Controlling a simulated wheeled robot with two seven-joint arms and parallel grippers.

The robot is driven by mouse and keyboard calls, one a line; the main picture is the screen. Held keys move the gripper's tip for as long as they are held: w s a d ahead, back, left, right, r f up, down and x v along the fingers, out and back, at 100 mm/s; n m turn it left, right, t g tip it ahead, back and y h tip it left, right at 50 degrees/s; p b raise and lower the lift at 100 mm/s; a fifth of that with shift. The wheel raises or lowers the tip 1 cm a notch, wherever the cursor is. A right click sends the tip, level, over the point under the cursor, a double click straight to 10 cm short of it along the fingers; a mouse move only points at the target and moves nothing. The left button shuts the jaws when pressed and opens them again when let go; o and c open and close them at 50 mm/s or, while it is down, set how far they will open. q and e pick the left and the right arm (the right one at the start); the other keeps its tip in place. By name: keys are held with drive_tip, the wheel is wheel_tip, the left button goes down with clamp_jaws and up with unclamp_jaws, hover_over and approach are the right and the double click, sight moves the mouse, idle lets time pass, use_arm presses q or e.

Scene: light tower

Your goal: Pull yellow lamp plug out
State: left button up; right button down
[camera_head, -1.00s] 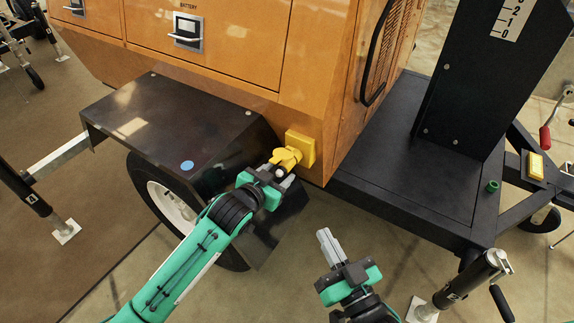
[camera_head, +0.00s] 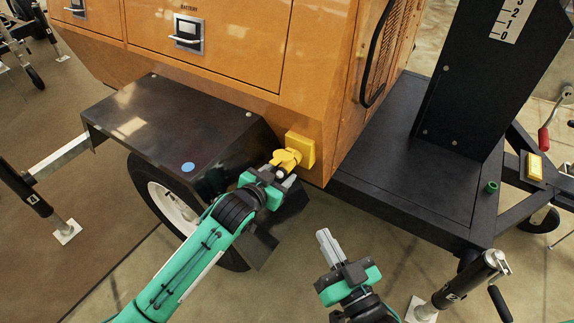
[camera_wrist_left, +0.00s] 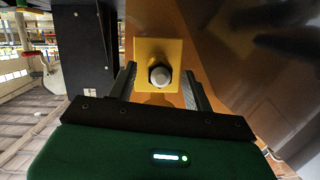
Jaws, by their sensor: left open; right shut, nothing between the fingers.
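The yellow lamp plug (camera_head: 284,158) sits at a square yellow socket plate (camera_head: 307,148) on the lower corner of the orange cabinet. In the left wrist view the yellow plate (camera_wrist_left: 171,50) is ahead, with a round grey-white plug end (camera_wrist_left: 160,76) in front of it. My left gripper (camera_head: 280,174) is open, its fingers to either side of the plug; whether they touch it I cannot tell. My right gripper (camera_head: 325,238) is shut and empty, low in the middle, well apart from the plug.
A black fender (camera_head: 150,120) with a blue dot covers the wheel (camera_head: 172,203) left of my left arm. A black platform (camera_head: 400,180) and mast (camera_head: 470,80) stand right. A yellow-topped part (camera_head: 535,166) is on the frame at far right. Floor around my right gripper is clear.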

idle(0.8)
use_arm(q)
drive_tip(key=shift+p, duration=0.6)
drive_tip(key=c, duration=1.1)
